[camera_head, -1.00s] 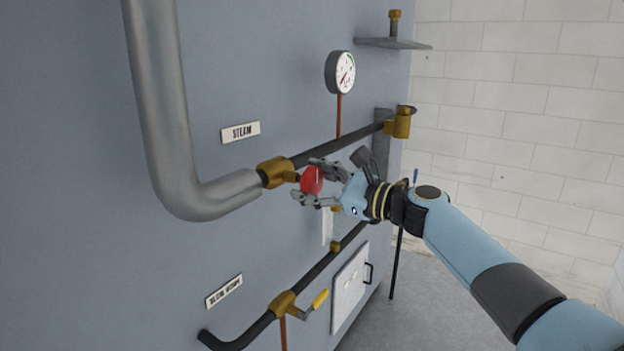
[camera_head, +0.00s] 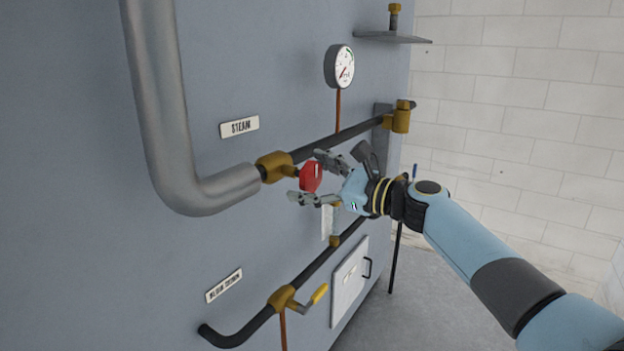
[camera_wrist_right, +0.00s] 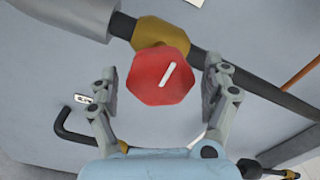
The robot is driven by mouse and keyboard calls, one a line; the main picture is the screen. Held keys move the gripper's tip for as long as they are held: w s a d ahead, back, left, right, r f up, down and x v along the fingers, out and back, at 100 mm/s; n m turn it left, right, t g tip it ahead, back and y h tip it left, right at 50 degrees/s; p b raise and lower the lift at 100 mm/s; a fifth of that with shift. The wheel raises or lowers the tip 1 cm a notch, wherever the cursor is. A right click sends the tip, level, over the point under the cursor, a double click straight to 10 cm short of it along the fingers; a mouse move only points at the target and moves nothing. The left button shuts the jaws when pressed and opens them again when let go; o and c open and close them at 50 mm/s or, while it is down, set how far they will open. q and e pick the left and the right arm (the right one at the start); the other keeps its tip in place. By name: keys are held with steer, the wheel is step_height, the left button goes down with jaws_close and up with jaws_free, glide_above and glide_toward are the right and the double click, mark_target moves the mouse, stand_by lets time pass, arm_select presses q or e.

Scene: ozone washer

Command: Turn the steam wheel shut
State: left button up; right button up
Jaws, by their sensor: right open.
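The red steam wheel (camera_head: 312,177) sits on a brass valve (camera_head: 274,167) in the steam pipe, below the STEAM label (camera_head: 239,126). In the right wrist view the wheel (camera_wrist_right: 160,76) faces the camera, with a white line slanting up to the right on its face. My right gripper (camera_head: 308,176) is open around the wheel, one finger above and one below. In the wrist view its fingers (camera_wrist_right: 162,82) stand on either side of the wheel, with a visible gap at each. My left gripper is not in view.
A pressure gauge (camera_head: 340,67) stands above the pipe. A lower pipe carries a valve with a yellow lever (camera_head: 319,294). A small white door (camera_head: 349,282) is at lower right. Free floor and a white brick wall (camera_head: 520,120) lie to the right.

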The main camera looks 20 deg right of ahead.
steer(key=v, duration=1.2)
steer(key=shift+f, duration=0.1)
